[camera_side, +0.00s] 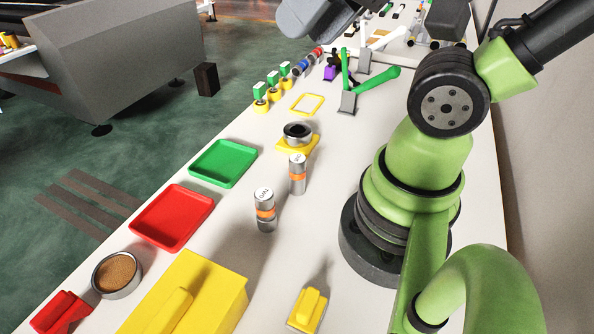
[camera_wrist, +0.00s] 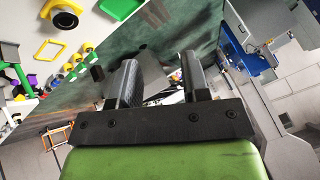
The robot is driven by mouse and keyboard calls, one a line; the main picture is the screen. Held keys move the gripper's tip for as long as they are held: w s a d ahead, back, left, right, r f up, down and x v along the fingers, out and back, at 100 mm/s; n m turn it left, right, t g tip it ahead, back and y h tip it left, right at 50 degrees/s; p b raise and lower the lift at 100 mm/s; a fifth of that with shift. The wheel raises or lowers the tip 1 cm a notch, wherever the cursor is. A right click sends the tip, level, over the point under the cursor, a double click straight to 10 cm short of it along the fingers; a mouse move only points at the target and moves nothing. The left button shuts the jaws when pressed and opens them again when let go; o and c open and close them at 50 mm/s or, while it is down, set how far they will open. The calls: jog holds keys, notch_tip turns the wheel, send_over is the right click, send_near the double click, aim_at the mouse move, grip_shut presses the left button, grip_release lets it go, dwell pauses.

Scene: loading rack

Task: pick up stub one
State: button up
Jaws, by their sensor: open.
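Two metal cylinders with orange bands stand upright on the white table in the side view. One stub (camera_side: 265,210) is nearer the camera and the other stub (camera_side: 298,174) is just behind it to the right. Their top markings are too small to read, so I cannot tell which is stub one. My gripper (camera_wrist: 162,75) is open in the wrist view, with nothing between its two dark fingers. It points away over the floor and machines. Neither stub can be made out in the wrist view.
A black ring on a yellow base (camera_side: 297,140) stands close behind the stubs. A green tray (camera_side: 223,163) and a red tray (camera_side: 172,217) lie to the left. A yellow block (camera_side: 190,295) and a small yellow piece (camera_side: 307,309) are at the front.

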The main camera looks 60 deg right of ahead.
jog(key=o, duration=0.4)
jog(key=shift+c, duration=0.2)
jog(key=n+g+h, duration=0.2)
jog(key=g, duration=0.5)
send_over(297, 158)
jog(key=f, duration=1.7)
jog(key=shift+a+f, duration=0.15)
jog(key=shift+a, duration=0.05)
notch_tip(297, 158, down, 4)
jog(key=shift+s+r, duration=0.1)
jog(key=shift+r, duration=0.05)
jog(key=shift+d+f, duration=0.2)
jog(key=shift+f, duration=3)
